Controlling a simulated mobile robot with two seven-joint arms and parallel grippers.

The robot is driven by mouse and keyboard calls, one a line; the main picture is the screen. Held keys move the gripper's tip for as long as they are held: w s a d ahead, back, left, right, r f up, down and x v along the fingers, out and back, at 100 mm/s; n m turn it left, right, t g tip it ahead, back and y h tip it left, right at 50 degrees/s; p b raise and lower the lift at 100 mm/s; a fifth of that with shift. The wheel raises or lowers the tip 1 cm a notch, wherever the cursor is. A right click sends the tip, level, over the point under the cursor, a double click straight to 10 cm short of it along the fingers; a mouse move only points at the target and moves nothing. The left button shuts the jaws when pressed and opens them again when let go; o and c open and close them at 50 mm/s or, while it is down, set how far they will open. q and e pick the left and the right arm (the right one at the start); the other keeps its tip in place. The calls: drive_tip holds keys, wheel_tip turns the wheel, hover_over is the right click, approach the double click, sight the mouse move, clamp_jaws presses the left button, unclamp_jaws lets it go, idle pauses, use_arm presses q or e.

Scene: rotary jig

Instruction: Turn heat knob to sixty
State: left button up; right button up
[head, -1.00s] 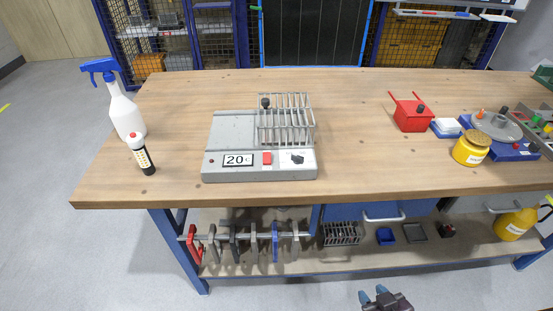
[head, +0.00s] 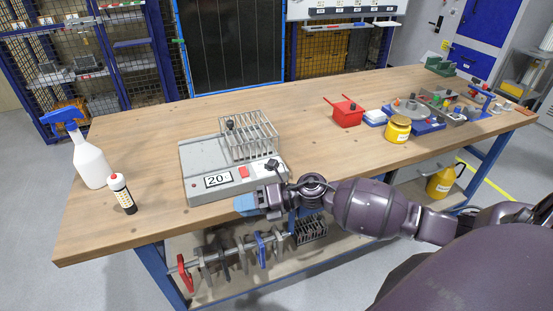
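The heating device (head: 192,172) is a grey box on the wooden bench, with a wire rack on top. Its display (head: 218,180) reads 20 °C. A red button (head: 244,172) sits between display and knob. My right gripper (head: 247,204) is in front of the device's lower right front edge, just below the knob. Its finger gap is not clear from this angle. I see nothing held in it. My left gripper is not in view.
A spray bottle (head: 88,160) and a small black-and-white bottle (head: 122,194) stand left of the device. A red box (head: 347,114), a yellow jar (head: 397,129) and a blue-based jig (head: 412,110) are to the right. The bench between device and red box is clear.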

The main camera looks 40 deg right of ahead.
drive_tip(key=w+d+r+n+g+h+p, duration=0.15)
drive_tip(key=w+d+r+n+h, duration=0.3)
drive_tip(key=d, duration=0.45)
drive_tip(key=w+d+r+n+g+h, duration=0.35)
drive_tip(key=d+n+h, duration=0.25)
drive_tip(key=d, duration=0.3)
drive_tip(key=shift+m+t, duration=0.3)
drive_tip(key=shift+m, duration=0.05)
drive_tip(key=x, duration=0.9)
drive_tip(key=shift+s+a+f, duration=0.1)
drive_tip(key=shift+f, duration=0.15)
drive_tip(key=shift+c, duration=0.6)
clamp_jaws()
